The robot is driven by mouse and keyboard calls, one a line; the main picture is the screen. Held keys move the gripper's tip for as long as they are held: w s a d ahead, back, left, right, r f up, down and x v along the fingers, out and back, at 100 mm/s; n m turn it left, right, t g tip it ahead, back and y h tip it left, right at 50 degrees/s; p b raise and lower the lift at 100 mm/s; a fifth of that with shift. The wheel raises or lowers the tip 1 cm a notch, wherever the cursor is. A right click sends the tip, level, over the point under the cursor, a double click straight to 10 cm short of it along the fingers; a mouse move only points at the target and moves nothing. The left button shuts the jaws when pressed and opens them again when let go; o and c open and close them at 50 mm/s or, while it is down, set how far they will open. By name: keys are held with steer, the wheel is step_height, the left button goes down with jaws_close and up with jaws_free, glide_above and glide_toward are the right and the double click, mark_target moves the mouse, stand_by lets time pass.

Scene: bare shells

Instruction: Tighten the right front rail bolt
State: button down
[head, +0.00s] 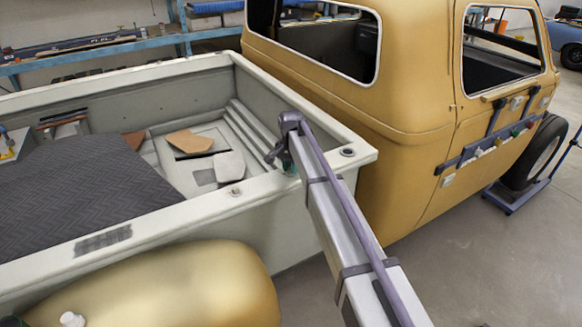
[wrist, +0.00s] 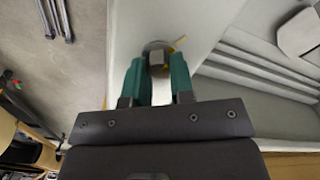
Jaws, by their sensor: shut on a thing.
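In the wrist view, my gripper (wrist: 156,68) has its two green fingers on either side of a bolt head (wrist: 155,61). It is shut on this bolt, which stands on a round washer with a yellow mark beside it, on the pale bed rail (wrist: 182,22). In the head view, my gripper (head: 288,168) is at the near bed rail (head: 200,205), close to the front corner by the cab. My own arm and gripper hide the bolt there.
A round hole or fitting (head: 347,152) is in the rail at the corner. A small fitting (head: 235,192) sits further along the rail. A dark mat (head: 85,190) and loose pieces lie in the bed. The tan cab (head: 400,150) stands close beyond.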

steer(key=c, duration=1)
jaws_free()
steer(key=shift+r, duration=0.1)
step_height(320, 180, up, 11)
steer(key=p, duration=1)
steer(key=shift+p, duration=0.4)
steer(key=shift+f, duration=0.2)
